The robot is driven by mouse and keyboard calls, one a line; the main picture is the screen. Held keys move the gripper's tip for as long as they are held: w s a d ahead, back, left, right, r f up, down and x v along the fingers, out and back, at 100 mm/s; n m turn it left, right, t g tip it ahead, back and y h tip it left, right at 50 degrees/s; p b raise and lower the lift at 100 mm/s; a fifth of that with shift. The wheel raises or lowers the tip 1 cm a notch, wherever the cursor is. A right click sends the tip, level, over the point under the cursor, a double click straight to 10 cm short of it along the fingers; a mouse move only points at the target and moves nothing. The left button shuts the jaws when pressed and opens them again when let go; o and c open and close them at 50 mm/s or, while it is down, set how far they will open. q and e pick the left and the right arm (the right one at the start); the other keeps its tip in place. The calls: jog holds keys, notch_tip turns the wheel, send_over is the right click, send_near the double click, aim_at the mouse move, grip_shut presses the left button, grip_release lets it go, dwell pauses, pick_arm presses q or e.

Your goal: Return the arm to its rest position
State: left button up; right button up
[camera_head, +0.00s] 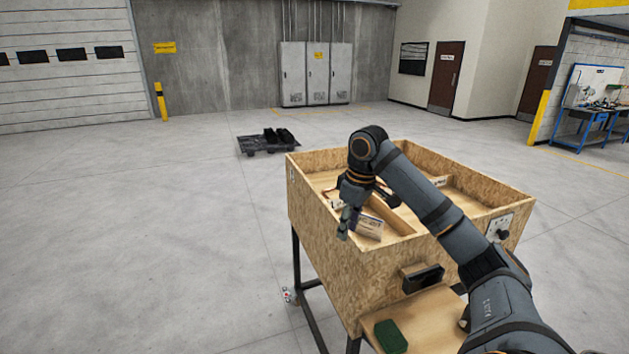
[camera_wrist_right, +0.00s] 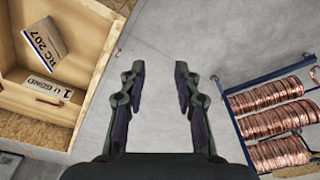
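My right arm (camera_head: 430,205) reaches in from the lower right of the head view, over the open wooden box. Its right gripper (camera_head: 348,222) points down at the box's near left wall. In the right wrist view the right gripper (camera_wrist_right: 160,95) has its two fingers well apart, with only grey floor between them. My left gripper does not show in the head view.
The wooden box (camera_head: 335,255) on dark legs has inner compartments and holds a carton marked RC 207 (camera_wrist_right: 45,42). Copper coils (camera_wrist_right: 272,120) sit in a blue rack at the right. A green object (camera_head: 390,336) lies on the front shelf. Floor at left is clear.

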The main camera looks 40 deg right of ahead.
jog(key=s+a+f+n, duration=0.1)
jog(key=a+f, duration=0.6)
jog(key=f, duration=0.3)
jog(key=s+a+f, duration=0.1)
jog(key=a+f, duration=0.5)
jog(key=f, duration=0.4)
jog(key=s+a+f+m+t+h, duration=0.1)
jog(key=s+a+f, duration=0.25)
jog(key=s, duration=0.35)
jog(key=s+a+f+m+t, duration=0.1)
jog(key=s+a+f+m, duration=0.15)
jog(key=s+a, duration=0.3)
jog(key=s+d+f+g+b, duration=0.15)
jog(key=f+b, duration=0.25)
jog(key=f, duration=1.4)
jog(key=s+d+f+b, duration=0.2)
jog(key=f+b, duration=0.2)
jog(key=f, duration=1.4)
jog(key=s+f+g+b, duration=0.1)
jog(key=s+f+b, duration=0.4)
jog(key=s+f, duration=1.2)
notch_tip(320, 180, down, 3)
jog(key=shift+s+d+r, duration=0.1)
jog(key=shift+s+d, duration=0.2)
jog(key=shift+d, duration=0.1)
